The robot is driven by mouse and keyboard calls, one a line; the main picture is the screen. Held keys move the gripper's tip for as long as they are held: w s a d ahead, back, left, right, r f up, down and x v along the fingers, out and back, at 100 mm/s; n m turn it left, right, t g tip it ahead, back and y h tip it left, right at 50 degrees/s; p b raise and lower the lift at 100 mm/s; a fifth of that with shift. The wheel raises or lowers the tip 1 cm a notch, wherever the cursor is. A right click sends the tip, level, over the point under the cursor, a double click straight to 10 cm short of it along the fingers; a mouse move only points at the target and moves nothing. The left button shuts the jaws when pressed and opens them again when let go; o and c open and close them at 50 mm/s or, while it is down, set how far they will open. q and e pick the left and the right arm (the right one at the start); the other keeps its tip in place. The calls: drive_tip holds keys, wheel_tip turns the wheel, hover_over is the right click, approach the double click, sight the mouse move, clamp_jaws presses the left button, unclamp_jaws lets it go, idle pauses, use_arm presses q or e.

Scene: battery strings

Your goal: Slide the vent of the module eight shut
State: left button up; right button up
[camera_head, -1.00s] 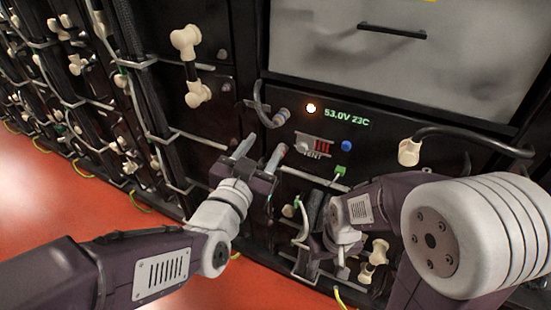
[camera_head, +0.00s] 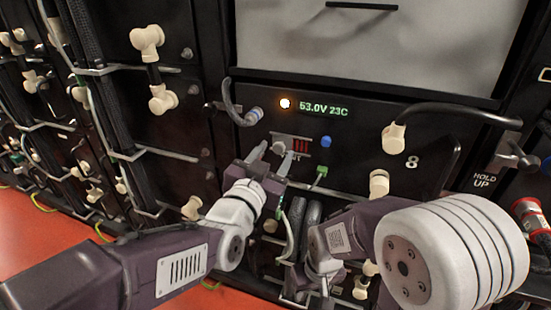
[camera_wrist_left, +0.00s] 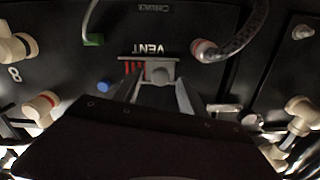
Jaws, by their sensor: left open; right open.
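The vent of module eight shows in the head view (camera_head: 292,147) as a small silver slide plate beside red slats, below the display. Red slats are uncovered on the right. In the left wrist view the vent (camera_wrist_left: 148,70) appears upside down, with its round knob (camera_wrist_left: 160,74) and the slats to the left. My left gripper (camera_head: 271,158) is open at the vent, its two fingers on either side of the knob in the wrist view; contact cannot be told. My right gripper (camera_head: 318,284) is low by the panel's lower part, partly hidden by its own wrist.
A grey cable plug (camera_head: 254,115) is up left. The number 8 (camera_head: 412,162) marks the module.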

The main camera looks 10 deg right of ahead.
use_arm(q)
drive_tip(key=shift+w+d, duration=0.3)
drive_tip(key=shift+w, duration=0.15)
clamp_jaws()
idle(1.1)
